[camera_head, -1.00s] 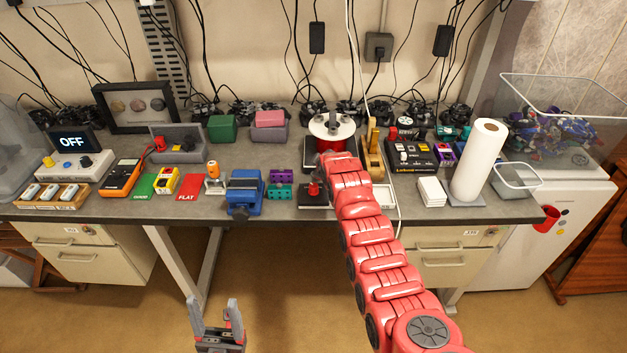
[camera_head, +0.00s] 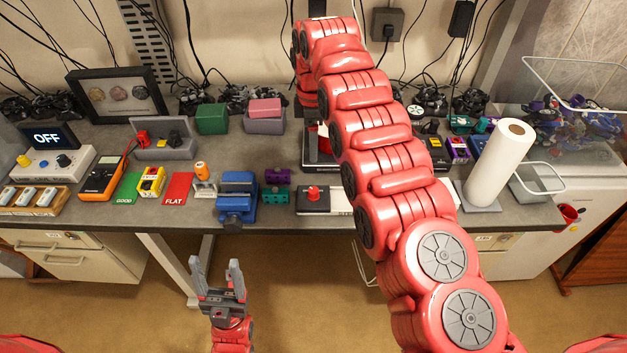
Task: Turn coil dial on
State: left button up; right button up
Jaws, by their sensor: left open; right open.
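A dark box with a red knob (camera_head: 313,192) sits near the table's front edge, left of my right arm. No label shows which is the coil dial. My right arm crosses the middle and reaches the back of the table, its wrist bending down left of the arm. My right gripper cannot be made out. My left gripper (camera_head: 219,270) is open and empty, low in front of the table. The knob is clear of both grippers.
A blue vise (camera_head: 237,197) and purple and teal blocks (camera_head: 276,186) sit left of the knob. A paper towel roll (camera_head: 497,165) stands at the right. Behind the knob, a device is mostly hidden by my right arm. The floor before the table is clear.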

notch_tip(320, 180, down, 3)
jog(key=b, duration=0.8)
send_over(313, 190)
jog(key=f, duration=0.6)
jog(key=shift+w+d+f, duration=0.15)
jog(key=shift+d+f, duration=0.05)
jog(key=shift+f, duration=0.1)
jog(key=f+p, duration=0.1)
jog(key=f, duration=0.6)
jog(key=shift+a, duration=0.2)
jog(key=shift+f, duration=0.15)
grip_shut()
